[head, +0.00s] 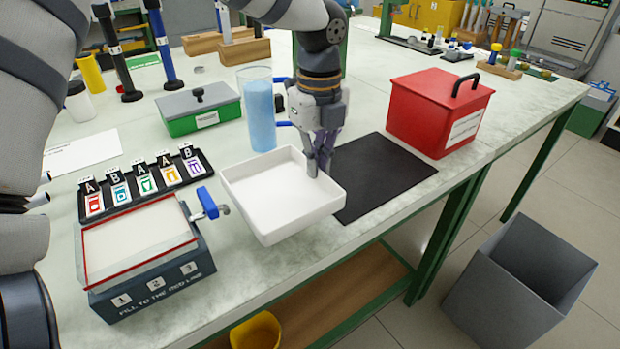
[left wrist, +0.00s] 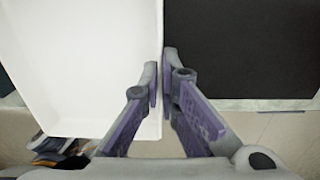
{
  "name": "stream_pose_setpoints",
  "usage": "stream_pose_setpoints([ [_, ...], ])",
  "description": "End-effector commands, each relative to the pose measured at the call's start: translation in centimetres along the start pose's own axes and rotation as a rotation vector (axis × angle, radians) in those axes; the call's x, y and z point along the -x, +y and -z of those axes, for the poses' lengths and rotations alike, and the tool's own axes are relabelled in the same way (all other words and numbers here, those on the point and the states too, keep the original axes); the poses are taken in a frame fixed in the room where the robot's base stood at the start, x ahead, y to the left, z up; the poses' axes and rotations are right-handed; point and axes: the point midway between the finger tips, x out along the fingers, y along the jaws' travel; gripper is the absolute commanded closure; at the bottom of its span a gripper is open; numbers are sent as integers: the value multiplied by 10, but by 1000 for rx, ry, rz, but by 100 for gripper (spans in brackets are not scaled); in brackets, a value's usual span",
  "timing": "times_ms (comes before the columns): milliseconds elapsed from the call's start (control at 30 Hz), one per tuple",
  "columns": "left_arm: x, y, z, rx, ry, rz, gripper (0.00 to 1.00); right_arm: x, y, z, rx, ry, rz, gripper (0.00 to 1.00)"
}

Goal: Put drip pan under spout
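The drip pan (head: 275,190) is a white, shallow, square tray, empty inside. It is at the middle of the head view and fills the upper left of the left wrist view (left wrist: 75,65). My left gripper (head: 318,172) points down at its right side, with its fingers (left wrist: 163,75) closed on the pan's right wall. The spout (head: 223,210), with a blue handle (head: 207,203), sticks out from the right side of a dark box (head: 155,270) marked "FILL TO THE RED LINE". The pan's left rim is close beside the spout. Whether the pan touches the table is unclear. My right gripper is not seen.
A black mat (head: 385,180) lies right of the pan, with a red box (head: 435,110) behind it. A blue-filled cup (head: 259,115) and a green box (head: 198,110) stand behind the pan. Card holder (head: 145,185) is behind the dark box. A grey bin (head: 520,280) is on the floor.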

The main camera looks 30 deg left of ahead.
Motion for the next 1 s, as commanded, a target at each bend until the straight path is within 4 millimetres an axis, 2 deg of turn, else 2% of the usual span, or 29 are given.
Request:
stream_pose_setpoints([
  [167,-22,1,-18,3,2,-2,100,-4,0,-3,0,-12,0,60],
  [300,-49,0,-17,-1,-1,0,100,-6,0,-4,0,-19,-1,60],
  [633,-51,0,-17,0,-3,4,100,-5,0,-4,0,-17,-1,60],
  [733,-51,0,-17,0,-3,4,77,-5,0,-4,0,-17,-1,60],
  [1000,-51,0,-17,0,-2,5,75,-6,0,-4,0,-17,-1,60],
])
